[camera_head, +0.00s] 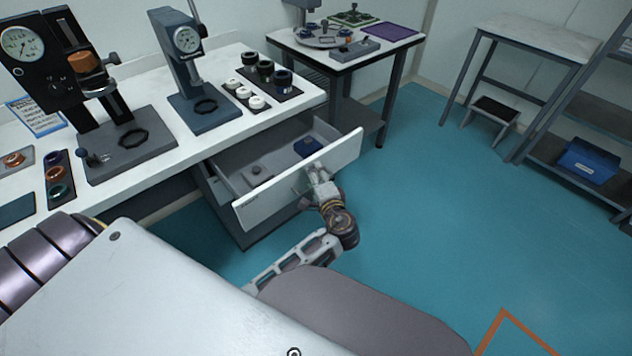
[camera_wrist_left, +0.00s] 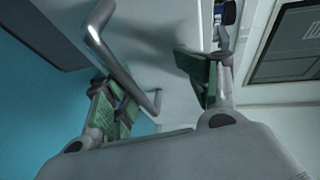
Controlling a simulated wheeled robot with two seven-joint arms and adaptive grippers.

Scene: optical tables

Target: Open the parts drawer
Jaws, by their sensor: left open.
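The parts drawer (camera_head: 285,187) under the workbench is pulled out, with its interior showing in the head view. A dark blue box (camera_head: 307,147) and a small grey part (camera_head: 258,173) lie inside. My left gripper (camera_head: 317,174) is at the outer face of the white drawer front. In the left wrist view its fingers (camera_wrist_left: 165,88) are spread apart. The silver bar handle (camera_wrist_left: 122,68) runs across close to the left-hand finger, and the white drawer front (camera_wrist_left: 165,40) is behind it. I cannot tell whether a finger touches the handle. My right gripper is not in view.
The workbench (camera_head: 225,122) carries two dial gauge stands (camera_head: 187,75) and a tray of rings and cylinders (camera_head: 262,82). A side table (camera_head: 345,50) stands behind the drawer. Blue floor (camera_head: 440,200) is clear to the right. A blue bin (camera_head: 588,162) sits on the right-hand shelf.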

